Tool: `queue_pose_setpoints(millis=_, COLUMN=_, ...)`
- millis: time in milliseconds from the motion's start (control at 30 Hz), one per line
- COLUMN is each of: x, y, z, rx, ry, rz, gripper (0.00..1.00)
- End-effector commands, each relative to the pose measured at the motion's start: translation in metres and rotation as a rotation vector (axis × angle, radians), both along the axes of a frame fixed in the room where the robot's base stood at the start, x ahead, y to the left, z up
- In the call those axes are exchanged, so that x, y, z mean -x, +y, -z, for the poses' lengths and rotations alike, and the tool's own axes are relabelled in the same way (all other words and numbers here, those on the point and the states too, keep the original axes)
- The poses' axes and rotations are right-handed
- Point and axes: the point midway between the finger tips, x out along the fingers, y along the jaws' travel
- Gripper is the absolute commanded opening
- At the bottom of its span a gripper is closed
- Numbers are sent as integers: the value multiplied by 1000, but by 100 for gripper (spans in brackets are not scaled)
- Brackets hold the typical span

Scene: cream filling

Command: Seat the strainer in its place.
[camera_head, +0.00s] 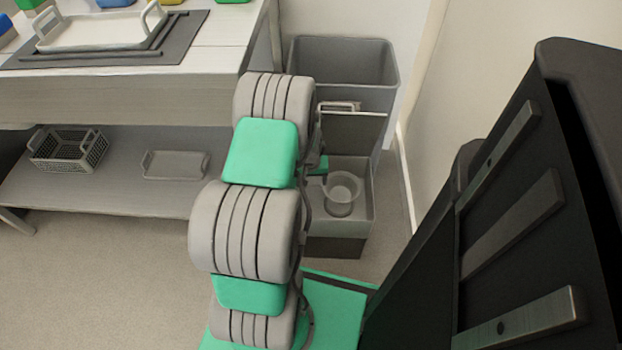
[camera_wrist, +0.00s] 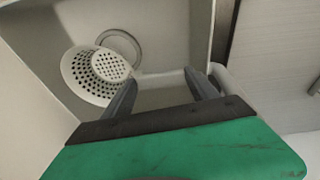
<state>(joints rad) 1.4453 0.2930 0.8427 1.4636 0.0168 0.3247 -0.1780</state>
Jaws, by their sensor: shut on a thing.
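The strainer is a pale round dish with a perforated bottom (camera_wrist: 82,82), seen at the left of the wrist view. A pale bar, apparently its handle (camera_wrist: 158,77), runs right from it between the fingers of my gripper (camera_wrist: 160,76). My gripper is shut on this handle. A pale ring (camera_wrist: 125,42) shows partly behind the strainer, and the strainer hides the rest. In the head view a round pale cup shape (camera_head: 342,190) is in the open grey box (camera_head: 367,205), just right of my gripper (camera_head: 319,166). I cannot tell whether strainer and ring touch.
A tall grey bin (camera_head: 385,75) stands behind the box. A counter (camera_head: 215,33) at left carries a tray (camera_head: 95,35) on a dark mat. The shelf below holds a basket (camera_head: 68,150) and a shallow tray (camera_head: 175,165). A wall closes in on the right.

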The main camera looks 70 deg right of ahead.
Motion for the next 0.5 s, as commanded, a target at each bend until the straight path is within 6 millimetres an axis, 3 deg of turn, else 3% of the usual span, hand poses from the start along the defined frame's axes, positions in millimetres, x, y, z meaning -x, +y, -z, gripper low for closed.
queue_pose_setpoints(millis=500, x=0, y=-1, z=23, rx=1, ry=0, rz=0, gripper=0)
